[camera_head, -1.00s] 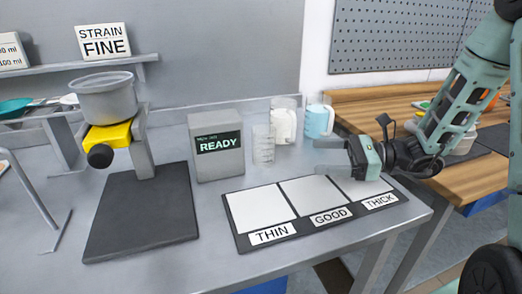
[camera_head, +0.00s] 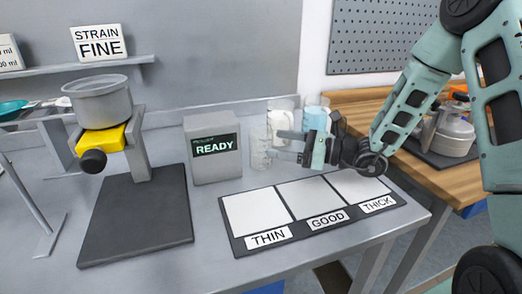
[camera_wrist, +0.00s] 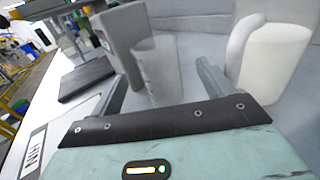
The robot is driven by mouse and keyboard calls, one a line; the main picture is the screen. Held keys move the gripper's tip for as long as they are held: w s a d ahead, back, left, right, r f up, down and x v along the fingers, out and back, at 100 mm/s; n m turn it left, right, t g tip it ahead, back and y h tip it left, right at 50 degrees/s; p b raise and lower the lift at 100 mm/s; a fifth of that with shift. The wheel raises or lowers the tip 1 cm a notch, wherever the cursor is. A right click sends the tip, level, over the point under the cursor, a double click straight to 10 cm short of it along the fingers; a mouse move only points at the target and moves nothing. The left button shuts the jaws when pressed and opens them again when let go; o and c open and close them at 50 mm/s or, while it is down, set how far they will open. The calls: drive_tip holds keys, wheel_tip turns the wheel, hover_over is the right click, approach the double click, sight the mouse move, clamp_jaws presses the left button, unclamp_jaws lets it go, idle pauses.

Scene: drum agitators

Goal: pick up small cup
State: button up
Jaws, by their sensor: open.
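The small cup (camera_head: 260,149) is a clear, upright measuring cup on the grey table, just right of the grey box with the READY screen. It also shows in the wrist view (camera_wrist: 156,68), standing between my two fingers with space on both sides. My gripper (camera_head: 282,145) is open and reaches left toward the cup, its fingertips close to it.
A white-filled jug (camera_head: 279,118) and a blue-filled jug (camera_head: 312,116) stand behind my gripper. The READY box (camera_head: 212,146) is left of the cup. A mat with THIN, GOOD and THICK pads (camera_head: 310,214) lies in front. A strainer stand (camera_head: 140,215) is at left.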

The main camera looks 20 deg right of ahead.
sight(264, 140)
drive_tip(key=x, duration=0.5)
drive_tip(key=shift+a+r+p, duration=0.15)
drive_tip(key=shift+p, duration=0.25)
drive_tip(key=shift+s, duration=0.1)
drive_tip(key=c, duration=1)
drive_tip(key=shift+c, duration=0.2)
